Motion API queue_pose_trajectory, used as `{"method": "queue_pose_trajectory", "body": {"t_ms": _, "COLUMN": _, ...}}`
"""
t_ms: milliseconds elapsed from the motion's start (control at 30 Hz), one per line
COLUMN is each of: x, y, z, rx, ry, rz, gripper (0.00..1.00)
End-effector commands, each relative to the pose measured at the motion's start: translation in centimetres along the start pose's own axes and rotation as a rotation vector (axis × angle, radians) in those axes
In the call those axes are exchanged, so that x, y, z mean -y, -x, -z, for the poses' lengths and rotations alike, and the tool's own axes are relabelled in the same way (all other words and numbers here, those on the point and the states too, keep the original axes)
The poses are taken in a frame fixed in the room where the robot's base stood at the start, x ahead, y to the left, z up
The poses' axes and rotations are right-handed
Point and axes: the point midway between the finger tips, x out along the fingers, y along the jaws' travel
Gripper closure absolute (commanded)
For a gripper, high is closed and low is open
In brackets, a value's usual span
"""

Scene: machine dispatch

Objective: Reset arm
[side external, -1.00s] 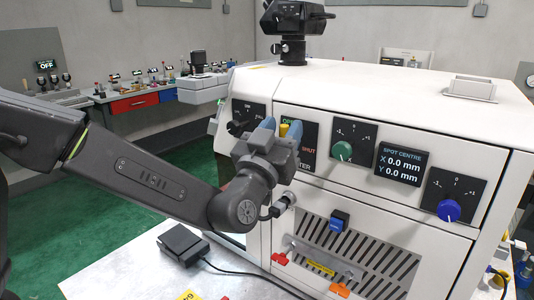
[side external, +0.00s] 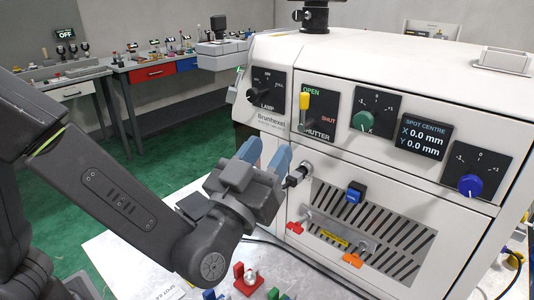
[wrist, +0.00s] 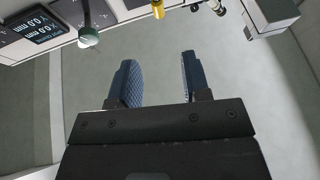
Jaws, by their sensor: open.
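My gripper (side external: 266,156) is open and empty, with blue finger pads. It hangs in front of the white machine (side external: 410,95), below the lamp and shutter controls and apart from them. In the wrist view its two pads (wrist: 157,70) stand apart with only blurred grey floor between them. The yellow-handled shutter lever (side external: 305,101) points up beside the word OPEN. Its yellow end also shows in the wrist view (wrist: 158,9), beyond the fingers. The dark lamp knob (side external: 262,95) sits to its left.
The panel also bears a green knob (side external: 362,121), a blue knob (side external: 469,185) and a display (side external: 422,139) reading X 0.0 mm, Y 0.0 mm. A blue-capped part (side external: 355,192) and red and orange clips are lower down. Small coloured parts (side external: 248,278) lie on the bench below.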

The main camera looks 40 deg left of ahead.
Motion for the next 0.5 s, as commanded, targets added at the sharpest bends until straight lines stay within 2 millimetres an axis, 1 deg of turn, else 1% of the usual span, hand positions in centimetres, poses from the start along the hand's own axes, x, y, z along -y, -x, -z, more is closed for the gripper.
{"method": "queue_pose_trajectory", "body": {"t_ms": 167, "x": 0.1, "y": -0.2, "z": 0.0, "rx": 0.013, "ry": 0.007, "rz": -0.006, "gripper": 0.57}}
{"method": "queue_pose_trajectory", "body": {"t_ms": 267, "x": 0.4, "y": -1.0, "z": -0.1, "rx": 0.06, "ry": 0.034, "rz": -0.034, "gripper": 0.57}}
{"method": "queue_pose_trajectory", "body": {"t_ms": 400, "x": 1.2, "y": -2.4, "z": -0.4, "rx": 0.198, "ry": 0.096, "rz": -0.119, "gripper": 0.57}}
{"method": "queue_pose_trajectory", "body": {"t_ms": 500, "x": 1.8, "y": -2.7, "z": -0.6, "rx": 0.318, "ry": 0.132, "rz": -0.194, "gripper": 0.57}}
